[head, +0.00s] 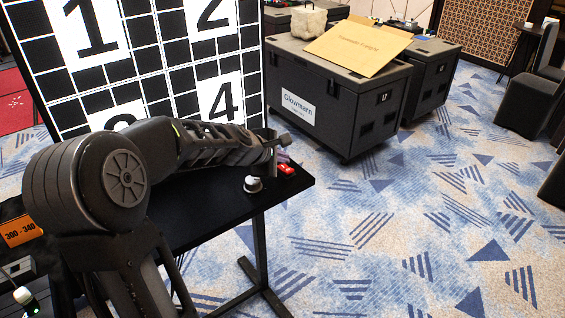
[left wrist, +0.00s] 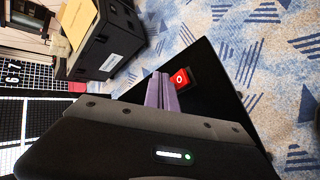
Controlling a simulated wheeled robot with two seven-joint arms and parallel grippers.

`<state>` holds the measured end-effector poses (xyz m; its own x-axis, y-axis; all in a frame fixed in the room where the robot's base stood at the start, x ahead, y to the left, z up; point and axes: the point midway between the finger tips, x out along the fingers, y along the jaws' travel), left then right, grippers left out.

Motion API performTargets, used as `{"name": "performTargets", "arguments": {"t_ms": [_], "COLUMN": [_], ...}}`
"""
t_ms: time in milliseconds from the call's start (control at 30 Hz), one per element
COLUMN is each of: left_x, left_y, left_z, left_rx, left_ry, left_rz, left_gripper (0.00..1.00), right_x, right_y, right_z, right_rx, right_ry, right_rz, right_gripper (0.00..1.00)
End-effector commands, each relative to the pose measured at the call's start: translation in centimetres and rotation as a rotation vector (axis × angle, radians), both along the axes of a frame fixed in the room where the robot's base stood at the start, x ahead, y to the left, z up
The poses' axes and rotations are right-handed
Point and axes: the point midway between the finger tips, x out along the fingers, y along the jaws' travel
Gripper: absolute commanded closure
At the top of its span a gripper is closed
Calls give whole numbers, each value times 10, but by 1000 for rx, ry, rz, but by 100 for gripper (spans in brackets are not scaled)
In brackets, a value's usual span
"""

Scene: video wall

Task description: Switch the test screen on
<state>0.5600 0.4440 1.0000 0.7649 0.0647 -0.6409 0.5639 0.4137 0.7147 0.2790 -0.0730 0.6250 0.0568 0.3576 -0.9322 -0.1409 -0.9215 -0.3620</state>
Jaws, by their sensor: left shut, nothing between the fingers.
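A red rocker switch (head: 287,169) sits on the black table (head: 297,184) near its right end. In the left wrist view the red switch (left wrist: 181,77) shows a light ring mark and lies just beyond the fingertips. My left gripper (head: 282,156) is over the table beside the switch, shut and empty. Its pale purple fingers (left wrist: 158,90) lie together in the left wrist view; whether they touch the switch I cannot tell. The screen (head: 150,60) behind the table shows a black and white grid with large numbers. My right gripper is not in view.
A small white and black knob-like object (head: 253,184) stands on the table near the switch. Black cases (head: 340,90) stand behind, one with a cardboard sheet (head: 358,45) on top. The patterned carpet (head: 420,230) at the right is open.

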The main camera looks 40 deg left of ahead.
Motion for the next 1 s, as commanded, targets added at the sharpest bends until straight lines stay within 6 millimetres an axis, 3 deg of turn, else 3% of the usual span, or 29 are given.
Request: {"name": "performTargets", "arguments": {"t_ms": [567,1000], "left_x": [-1,-4], "left_y": [-3,-15], "left_z": [11,51], "left_rx": [0,-1], "left_ry": [0,0], "left_rz": [0,-1], "left_gripper": [100,100], "right_x": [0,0], "right_y": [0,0], "right_z": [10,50], "right_rx": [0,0], "right_ry": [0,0], "right_rz": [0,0], "right_gripper": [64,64]}}
